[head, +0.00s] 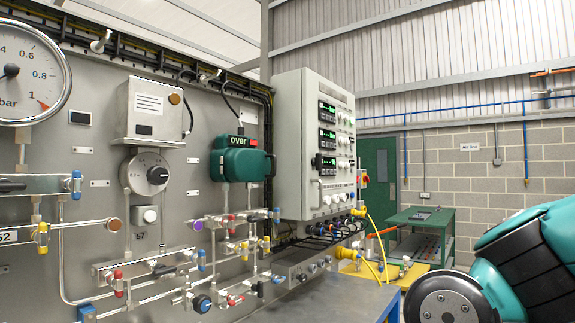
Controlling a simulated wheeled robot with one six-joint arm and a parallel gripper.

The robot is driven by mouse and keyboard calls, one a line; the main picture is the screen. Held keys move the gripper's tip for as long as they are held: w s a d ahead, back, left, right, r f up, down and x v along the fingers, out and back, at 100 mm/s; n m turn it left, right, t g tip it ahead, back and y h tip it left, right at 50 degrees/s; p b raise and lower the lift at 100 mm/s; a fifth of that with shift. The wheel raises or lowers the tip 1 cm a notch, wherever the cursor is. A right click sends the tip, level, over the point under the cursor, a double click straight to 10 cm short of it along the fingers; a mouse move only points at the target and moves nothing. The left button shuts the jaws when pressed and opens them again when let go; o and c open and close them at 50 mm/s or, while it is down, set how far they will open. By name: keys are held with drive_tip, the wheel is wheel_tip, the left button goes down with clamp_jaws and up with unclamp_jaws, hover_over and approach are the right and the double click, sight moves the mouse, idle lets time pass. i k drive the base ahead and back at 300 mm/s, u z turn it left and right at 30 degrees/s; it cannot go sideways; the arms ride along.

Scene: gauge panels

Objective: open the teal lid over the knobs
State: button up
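A teal rounded housing (240,163) is mounted on the grey gauge panel left of centre, with a small display reading "over" on its top. It is the only teal piece I see on the panel. I cannot tell whether it is the lid, and no hinge or knobs under it show. My gripper is not in view; only teal and dark links of my arm show at the lower right.
Pipes with coloured valve handles (118,283) run across the lower panel. A round pressure gauge (28,72) is at the upper left. A grey worktop (335,300) stands in front of the panel at the bottom. A green bench (420,220) stands farther back.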

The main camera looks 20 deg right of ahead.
sight(254, 166)
drive_tip(key=u, duration=0.05)
drive_tip(key=k, duration=0.85)
drive_tip(key=z, duration=0.95)
drive_tip(key=i, duration=1.45)
drive_tip(key=u, duration=0.1)
